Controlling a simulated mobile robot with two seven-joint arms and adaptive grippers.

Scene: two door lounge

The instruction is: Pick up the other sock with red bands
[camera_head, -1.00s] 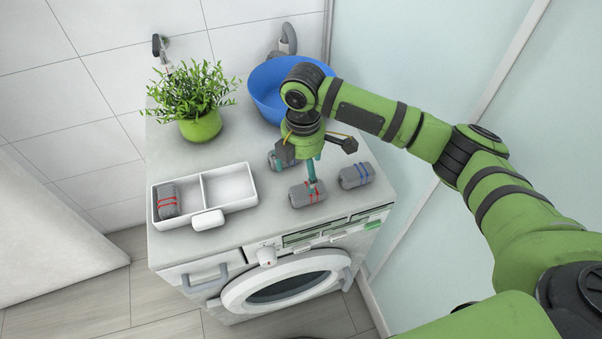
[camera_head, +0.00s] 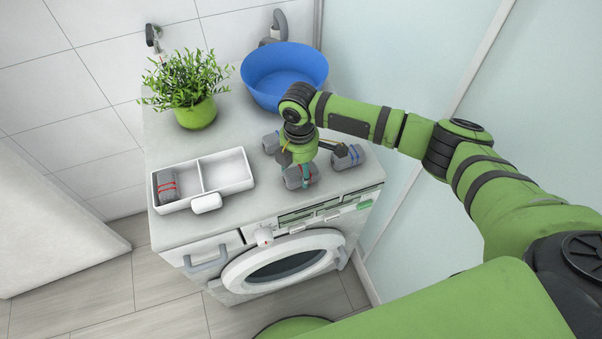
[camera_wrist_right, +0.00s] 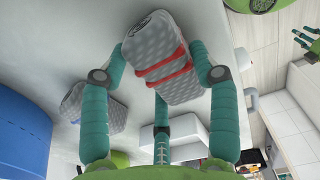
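A grey rolled sock with red bands (camera_head: 297,177) lies on the washing machine top. In the right wrist view the sock (camera_wrist_right: 158,65) sits between the teal fingers of my right gripper (camera_wrist_right: 158,70), their tips at its sides. I cannot tell whether they press on it. In the head view my right gripper (camera_head: 302,172) is over this sock and partly hides it. Another red-banded sock (camera_head: 166,186) lies in the left compartment of the white tray (camera_head: 253,177). My left gripper (camera_wrist_right: 307,40) shows small in the wrist view, fingers spread.
A blue-banded sock (camera_head: 348,157) lies just right of my right gripper. Another grey sock (camera_head: 270,143) lies behind it, its bands unclear. A blue basin (camera_head: 283,80) and a potted plant (camera_head: 197,113) stand at the back. The tray's right compartment is empty.

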